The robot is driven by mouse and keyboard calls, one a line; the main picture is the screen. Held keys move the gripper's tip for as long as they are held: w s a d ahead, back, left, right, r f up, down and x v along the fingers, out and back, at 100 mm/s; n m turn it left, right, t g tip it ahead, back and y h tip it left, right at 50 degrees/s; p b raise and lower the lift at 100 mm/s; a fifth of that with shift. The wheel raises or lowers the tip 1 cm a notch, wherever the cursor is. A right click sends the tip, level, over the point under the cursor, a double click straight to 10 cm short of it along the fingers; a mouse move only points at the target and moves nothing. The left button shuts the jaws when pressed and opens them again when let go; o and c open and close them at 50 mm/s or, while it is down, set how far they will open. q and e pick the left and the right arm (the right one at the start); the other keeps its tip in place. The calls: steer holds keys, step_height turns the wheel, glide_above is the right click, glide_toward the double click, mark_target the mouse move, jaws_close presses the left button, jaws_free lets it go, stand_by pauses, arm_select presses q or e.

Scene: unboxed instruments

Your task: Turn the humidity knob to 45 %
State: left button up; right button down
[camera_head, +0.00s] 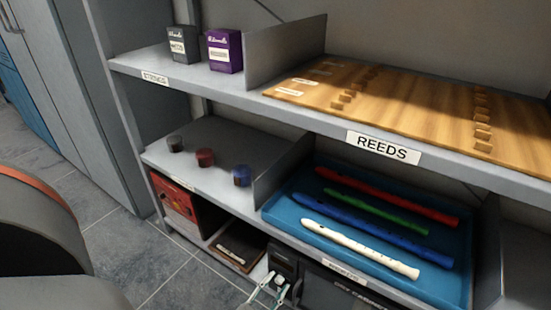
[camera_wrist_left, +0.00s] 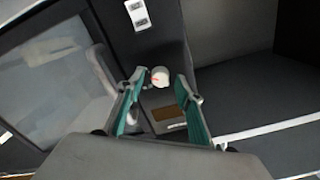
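The humidity knob (camera_wrist_left: 160,76) is a small round pale knob with a red mark, on a dark panel in the left wrist view. Its exact setting is too small to read. A brownish display patch (camera_wrist_left: 167,113) with a pale strip sits below it. My left gripper (camera_wrist_left: 160,82) is open, with one teal finger on each side of the knob in the picture and a gap on both sides. I cannot tell how far the tips are from the panel. In the head view my left gripper (camera_head: 272,287) is low at the dark cabinet (camera_head: 350,292); the knob is not discernible there.
Above is a blue tray (camera_head: 450,285) with several recorders, and a shelf edge labelled REEDS (camera_head: 384,147). Left of the cabinet are a dark flat case (camera_head: 240,246) and a red box (camera_head: 173,198). A glass-like door pane (camera_wrist_left: 60,90) is left of the knob panel. Tiled floor is clear.

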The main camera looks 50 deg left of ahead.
arm_select(q)
jaws_close()
steer(key=shift+s+f+n, duration=0.1)
steer(key=shift+n, duration=0.6)
steer(key=n+b, duration=0.2)
steer(key=n, duration=0.3)
steer(key=shift+a, duration=0.1)
steer(key=n+b, duration=0.1)
steer(key=n, duration=0.4)
arm_select(e)
steer(key=a+m, duration=0.1)
steer(key=m, duration=0.1)
steer(key=a+m, duration=0.1)
steer(key=shift+s+a+f+m, duration=0.15)
steer(key=shift+s+a+m, duration=0.2)
steer(key=shift+m, duration=0.05)
arm_select(q)
steer(key=shift+n, duration=0.3)
arm_select(e)
steer(key=shift+t, duration=0.3)
arm_select(q)
jaws_free()
